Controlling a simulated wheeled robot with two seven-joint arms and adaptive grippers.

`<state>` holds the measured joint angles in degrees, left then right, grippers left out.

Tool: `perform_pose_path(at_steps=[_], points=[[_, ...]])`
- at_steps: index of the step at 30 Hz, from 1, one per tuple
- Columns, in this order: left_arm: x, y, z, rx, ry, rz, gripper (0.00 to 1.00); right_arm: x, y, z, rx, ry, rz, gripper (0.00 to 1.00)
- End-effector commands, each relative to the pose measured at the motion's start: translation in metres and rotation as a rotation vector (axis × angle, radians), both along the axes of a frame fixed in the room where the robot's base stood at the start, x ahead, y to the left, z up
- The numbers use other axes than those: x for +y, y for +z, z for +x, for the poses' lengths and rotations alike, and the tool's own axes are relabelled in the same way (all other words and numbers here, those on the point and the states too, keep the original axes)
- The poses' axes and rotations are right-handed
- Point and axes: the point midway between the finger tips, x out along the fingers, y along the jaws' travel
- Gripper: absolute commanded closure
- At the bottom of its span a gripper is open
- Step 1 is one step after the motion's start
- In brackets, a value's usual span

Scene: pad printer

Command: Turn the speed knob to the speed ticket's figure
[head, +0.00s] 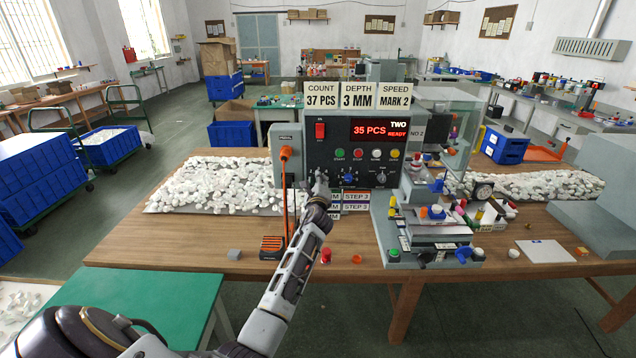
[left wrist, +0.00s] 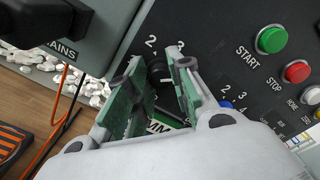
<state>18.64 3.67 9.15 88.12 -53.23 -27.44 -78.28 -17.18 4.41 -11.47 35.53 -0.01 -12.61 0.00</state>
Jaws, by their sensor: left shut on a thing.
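The speed ticket (head: 395,96) reads "MARK 2" on top of the pad printer's control panel (head: 352,155). My left gripper (head: 320,184) reaches the panel's lower left, where it hides a dial in the head view. In the left wrist view, its green-lined fingers (left wrist: 160,80) are shut on a black knob (left wrist: 157,67), one finger on each side. The figures 2 and 3 are printed above this knob. The fingers cover much of the dial, and I cannot tell which figure the knob points to. My right gripper is out of view.
A blue knob (head: 348,180) and another knob (head: 381,178) sit right of the gripper, below a row of coloured buttons. The display (head: 378,130) reads "35 PCS READY". A grey box stands left of the panel with an orange cable. White pieces fill a tray (head: 158,207) at left.

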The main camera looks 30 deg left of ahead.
Motion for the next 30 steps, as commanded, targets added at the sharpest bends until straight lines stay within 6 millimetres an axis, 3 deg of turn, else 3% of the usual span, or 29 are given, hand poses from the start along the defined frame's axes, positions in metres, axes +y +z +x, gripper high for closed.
perform_pose_path(at_steps=[14, 30], points=[[0.000, -0.002, 0.000, -0.050, 0.001, -0.083, 1.00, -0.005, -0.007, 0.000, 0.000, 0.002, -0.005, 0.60], [0.000, -0.005, 0.000, -0.280, 0.001, -0.460, 1.00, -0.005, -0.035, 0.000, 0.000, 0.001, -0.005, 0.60]])
